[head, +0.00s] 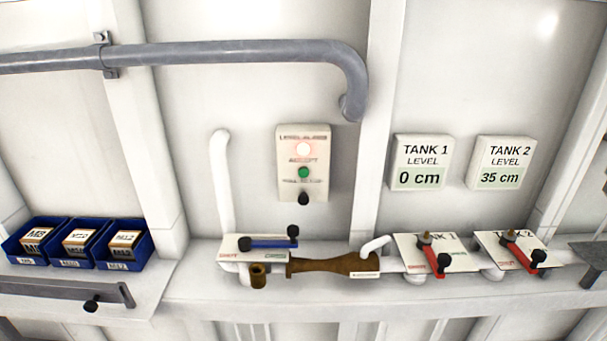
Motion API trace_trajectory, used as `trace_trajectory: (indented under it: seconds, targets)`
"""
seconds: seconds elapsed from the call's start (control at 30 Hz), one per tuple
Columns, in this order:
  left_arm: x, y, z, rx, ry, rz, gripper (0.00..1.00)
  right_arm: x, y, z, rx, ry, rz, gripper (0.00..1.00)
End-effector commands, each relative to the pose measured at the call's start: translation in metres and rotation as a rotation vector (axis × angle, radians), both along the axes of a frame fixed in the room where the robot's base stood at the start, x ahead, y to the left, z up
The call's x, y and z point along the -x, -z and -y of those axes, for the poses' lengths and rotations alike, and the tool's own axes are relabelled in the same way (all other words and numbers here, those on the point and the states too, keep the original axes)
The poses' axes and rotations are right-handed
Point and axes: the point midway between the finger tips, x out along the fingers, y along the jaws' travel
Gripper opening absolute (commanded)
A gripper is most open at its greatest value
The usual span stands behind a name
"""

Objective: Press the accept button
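The alarm panel (287,188) is a pale upright box on the wall near the middle of the head view. At its top a round lamp (303,149) glows pinkish white under a label that seems to read "level alarm". Below it, under the word "accept", sits a round green button (303,172). A black knob (303,198) is at the panel's lower edge, under another small label that is hard to read. Nothing touches or covers the green button. Neither of my grippers is in view.
Tank 1 reads 0 cm (419,178) and tank 2 reads 35 cm (500,178). Blue bins (123,258) stand left. The space before the panel is clear.

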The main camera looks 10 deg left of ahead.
Motion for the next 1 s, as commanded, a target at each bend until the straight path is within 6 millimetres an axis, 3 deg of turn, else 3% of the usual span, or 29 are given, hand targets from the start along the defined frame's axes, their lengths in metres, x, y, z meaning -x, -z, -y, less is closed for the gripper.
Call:
trace_trajectory:
  seconds: [0.03, 0.13, 1.0]
  targets:
    - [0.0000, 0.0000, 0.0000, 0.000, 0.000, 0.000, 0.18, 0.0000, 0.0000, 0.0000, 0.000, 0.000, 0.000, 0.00]
    - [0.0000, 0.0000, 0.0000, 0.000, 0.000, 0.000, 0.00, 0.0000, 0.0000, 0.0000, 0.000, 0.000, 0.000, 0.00]
    - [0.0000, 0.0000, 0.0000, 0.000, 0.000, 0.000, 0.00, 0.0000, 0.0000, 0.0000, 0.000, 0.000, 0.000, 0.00]
